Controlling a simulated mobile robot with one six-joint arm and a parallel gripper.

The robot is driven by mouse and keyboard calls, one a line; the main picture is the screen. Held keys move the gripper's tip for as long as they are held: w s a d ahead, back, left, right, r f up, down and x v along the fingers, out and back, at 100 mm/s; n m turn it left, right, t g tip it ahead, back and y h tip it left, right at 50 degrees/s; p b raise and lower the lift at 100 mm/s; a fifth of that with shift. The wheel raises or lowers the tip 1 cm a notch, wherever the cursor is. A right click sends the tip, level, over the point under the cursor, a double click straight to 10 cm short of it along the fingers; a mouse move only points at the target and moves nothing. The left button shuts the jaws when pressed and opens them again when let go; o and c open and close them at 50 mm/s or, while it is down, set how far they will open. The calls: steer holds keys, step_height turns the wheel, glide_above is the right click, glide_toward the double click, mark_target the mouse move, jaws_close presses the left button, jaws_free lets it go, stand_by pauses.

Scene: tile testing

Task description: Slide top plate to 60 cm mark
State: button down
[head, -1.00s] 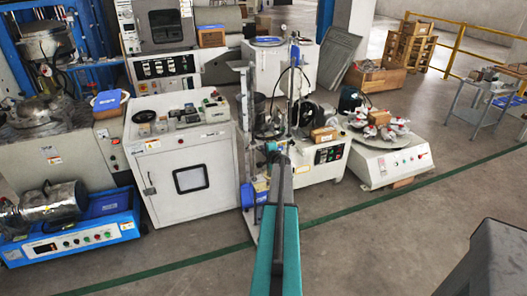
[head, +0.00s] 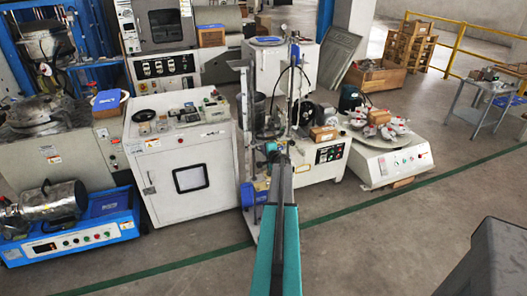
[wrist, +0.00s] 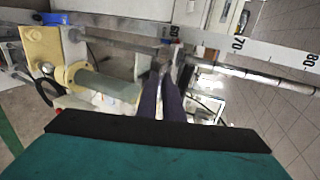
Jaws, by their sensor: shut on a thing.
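In the head view, my gripper (head: 273,150) reaches to a tall stand with a white upright scale (head: 245,125) and a metal post. In the wrist view, the two dark fingers of my gripper (wrist: 160,92) are closed together on a small grey metal part (wrist: 166,62) beside a metal rod (wrist: 265,77). I cannot tell whether this part belongs to the top plate, whose outline is unclear. The white scale (wrist: 270,48) runs across the top of the wrist view, with 70 and 80 readable to the right.
A cream block and roller (wrist: 105,82) lie left of the fingers in the wrist view. In the head view, a white cabinet (head: 190,165) stands left of the stand and a white tester (head: 390,160) stands right.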

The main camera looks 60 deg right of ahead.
steer(key=shift+f+b, duration=0.5)
steer(key=shift+b, duration=0.1)
steer(key=c, duration=1.9)
jaws_free()
steer(key=shift+s+a+r, duration=0.1)
steer(key=shift+s, duration=0.05)
steer(key=b+v, duration=0.1)
steer(key=v, duration=0.5)
steer(key=shift+s+a+r+b, duration=0.15)
steer(key=shift+s+a+b, duration=0.05)
steer(key=shift+b, duration=0.2)
steer(key=shift+w, duration=0.1)
